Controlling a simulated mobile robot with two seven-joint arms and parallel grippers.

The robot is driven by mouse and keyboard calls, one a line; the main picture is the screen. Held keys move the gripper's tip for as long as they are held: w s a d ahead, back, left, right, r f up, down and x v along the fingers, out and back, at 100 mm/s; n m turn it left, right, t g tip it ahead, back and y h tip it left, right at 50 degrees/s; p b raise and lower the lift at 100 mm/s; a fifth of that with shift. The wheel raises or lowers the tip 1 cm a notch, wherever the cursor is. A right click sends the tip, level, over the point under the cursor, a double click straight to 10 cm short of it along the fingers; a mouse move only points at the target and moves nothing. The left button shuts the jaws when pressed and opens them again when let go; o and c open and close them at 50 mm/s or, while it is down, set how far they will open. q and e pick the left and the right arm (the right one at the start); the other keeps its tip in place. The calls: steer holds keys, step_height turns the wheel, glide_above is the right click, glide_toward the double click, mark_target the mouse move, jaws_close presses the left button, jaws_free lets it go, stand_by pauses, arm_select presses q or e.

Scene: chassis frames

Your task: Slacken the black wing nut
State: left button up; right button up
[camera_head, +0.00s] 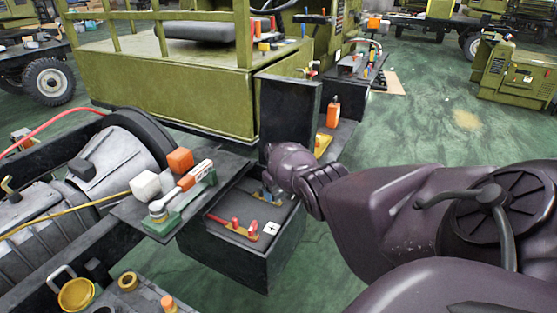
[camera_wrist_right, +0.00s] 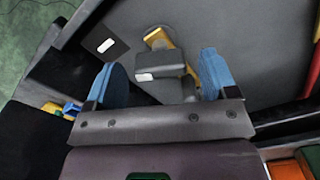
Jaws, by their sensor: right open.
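In the right wrist view, a dark grey-black part with a winged block shape (camera_wrist_right: 160,72), which looks like the black wing nut, sits on a grey panel, with a yellow strip (camera_wrist_right: 158,38) beside it. My right gripper (camera_wrist_right: 160,64) is open, its two blue fingers standing apart on either side of this part. In the head view my right gripper (camera_head: 268,188) reaches down into an open black box (camera_head: 235,262), and the wing nut cannot be made out there. My left gripper is not in view.
The raised black lid (camera_head: 288,112) stands behind my right gripper. A shelf at left holds an orange block (camera_head: 180,160) and a white cube (camera_head: 145,184).

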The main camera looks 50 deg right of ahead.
mark_target(278, 192)
step_height(278, 192, up, 9)
steer(key=p, duration=0.3)
steer(key=shift+r, duration=0.4)
